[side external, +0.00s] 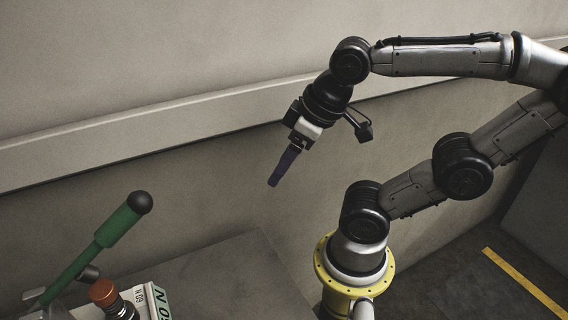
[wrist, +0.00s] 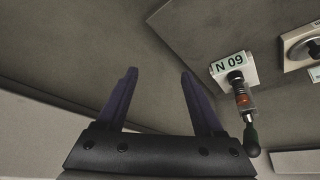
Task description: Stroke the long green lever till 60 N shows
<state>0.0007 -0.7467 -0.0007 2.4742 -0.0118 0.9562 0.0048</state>
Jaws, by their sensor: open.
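The long green lever (side external: 115,228) leans up to the right from its fixture and ends in a black ball knob, at lower left in the side view. In the wrist view the lever (wrist: 249,132) is foreshortened, right of my fingers. An orange-brown cap (side external: 103,292) sits on the same fixture. My gripper (side external: 273,184) is open and empty, well up and to the right of the lever. Its two dark purple fingers (wrist: 157,71) stand apart in the wrist view.
A grey table top (side external: 225,275) lies under the fixture, bare to its right. Another pale fixture (wrist: 300,44) shows at the right edge of the wrist view. A wall with a pale rail (side external: 130,125) runs behind. The air between my gripper and the lever looks clear.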

